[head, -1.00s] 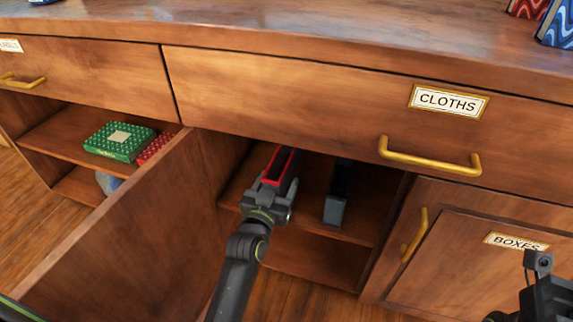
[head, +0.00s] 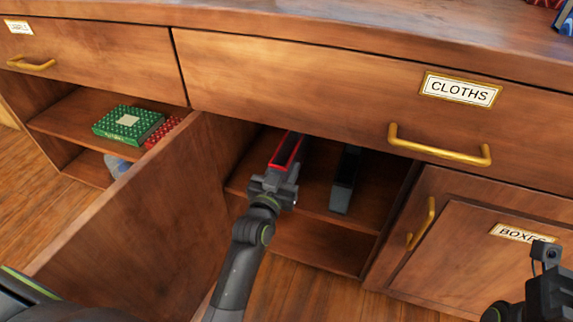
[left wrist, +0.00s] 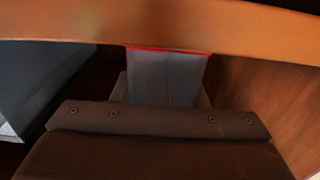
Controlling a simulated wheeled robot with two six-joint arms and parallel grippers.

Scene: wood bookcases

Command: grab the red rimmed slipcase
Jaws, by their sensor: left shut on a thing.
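The red rimmed slipcase (head: 287,151) stands on the upper shelf of the open cupboard under the CLOTHS drawer, a dark narrow case with a red edge. My left gripper (head: 275,181) is shut on its near end. In the left wrist view the slipcase (left wrist: 167,78) shows as a grey face with a red top edge, between the fingers of my left gripper (left wrist: 165,95). I cannot tell whether it is lifted off the shelf. My right gripper (head: 545,275) is at the lower right edge, away from the shelf; its fingers are not clear.
A dark slipcase (head: 345,180) stands to the right on the same shelf. The open cupboard door (head: 150,225) is close to the left of my left arm. The CLOTHS drawer (head: 300,90) overhangs the opening.

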